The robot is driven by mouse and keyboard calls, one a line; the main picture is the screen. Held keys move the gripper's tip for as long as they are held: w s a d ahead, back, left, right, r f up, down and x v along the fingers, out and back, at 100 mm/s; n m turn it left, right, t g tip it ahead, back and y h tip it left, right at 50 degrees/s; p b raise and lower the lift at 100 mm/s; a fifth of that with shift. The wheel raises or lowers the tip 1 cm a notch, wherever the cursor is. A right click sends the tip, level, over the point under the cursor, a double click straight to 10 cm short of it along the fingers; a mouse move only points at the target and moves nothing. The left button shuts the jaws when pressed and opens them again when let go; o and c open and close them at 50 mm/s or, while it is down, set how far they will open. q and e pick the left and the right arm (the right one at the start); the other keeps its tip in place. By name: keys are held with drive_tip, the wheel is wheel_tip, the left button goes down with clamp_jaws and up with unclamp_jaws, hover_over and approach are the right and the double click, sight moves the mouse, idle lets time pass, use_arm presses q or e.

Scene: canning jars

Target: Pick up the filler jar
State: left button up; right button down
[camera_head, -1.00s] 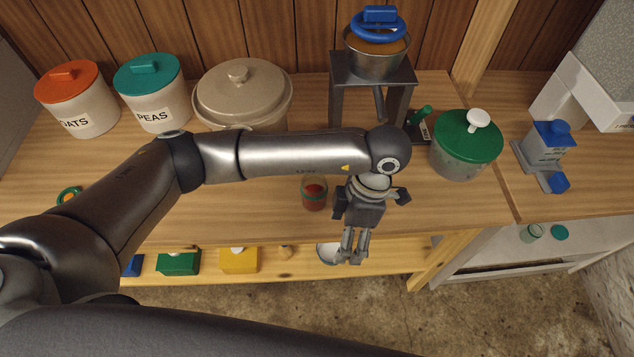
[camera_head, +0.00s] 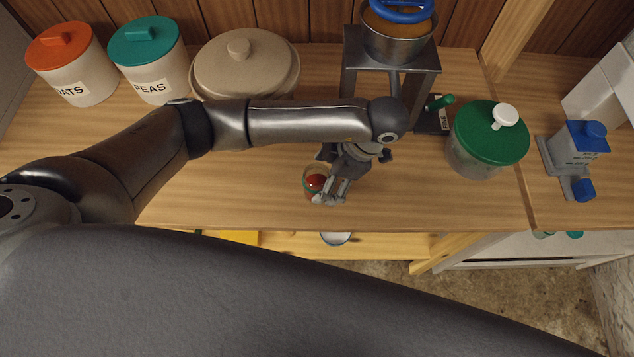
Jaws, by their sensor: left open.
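A small glass jar (camera_head: 313,179) with red contents, which looks like the filler jar, stands upright on the wooden counter near its front edge. My right gripper is not in view.
A metal stand (camera_head: 392,58) carrying a pot (camera_head: 397,45) rises behind the gripper. A green-lidded pot (camera_head: 488,134) stands to the right, with a blue-topped device (camera_head: 582,142) beyond. A beige lidded pot (camera_head: 243,72) and canisters (camera_head: 78,79) line the back left. The counter's front is mostly clear.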

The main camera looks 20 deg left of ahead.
sight(317, 183)
use_arm(q)
drive_tip(key=x, duration=0.2)
drive_tip(key=shift+a+f, duration=0.2)
drive_tip(key=shift+a, duration=0.05)
drive_tip(key=shift+p+x, duration=0.3)
drive_tip(key=shift+x, duration=0.6)
drive_tip(key=shift+a+f, duration=0.2)
drive_tip(key=shift+f, duration=0.1)
drive_tip(key=shift+c, duration=0.2)
drive_tip(key=c, duration=1.2)
drive_tip(key=shift+c, duration=0.3)
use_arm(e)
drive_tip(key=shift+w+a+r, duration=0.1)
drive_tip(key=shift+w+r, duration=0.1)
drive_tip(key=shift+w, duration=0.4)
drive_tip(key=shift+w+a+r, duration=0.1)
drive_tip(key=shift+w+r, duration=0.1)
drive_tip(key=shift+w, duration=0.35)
use_arm(q)
drive_tip(key=shift+w+r, duration=0.1)
